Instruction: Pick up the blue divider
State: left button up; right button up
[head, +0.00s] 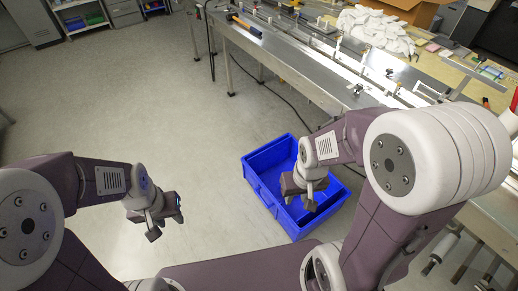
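A blue open crate (262,190) sits on the floor right of the middle in the head view. I cannot make out a separate blue divider; part of the crate's inside is hidden by my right arm. My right gripper (301,202) is over the crate, pointing down, with its fingers apart and nothing seen between them. I cannot tell whether it touches the crate. My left gripper (167,226) is over bare floor to the left of the crate, with its fingers apart and empty.
A long metal workbench (290,62) runs along the upper right, with a pile of white items (376,28), a cardboard box (408,10) and tools on it. A cable (212,45) hangs to the floor by the bench. The floor at left is clear.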

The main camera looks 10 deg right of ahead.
aim_at(262, 162)
jog(key=i+j+z, duration=0.35)
jog(key=i+j, duration=1.1)
jog(key=j, duration=0.15)
jog(key=i+l+z, duration=0.1)
jog(key=i, duration=0.2)
jog(key=i+l, duration=0.1)
jog(key=i, duration=0.25)
jog(key=z, duration=0.05)
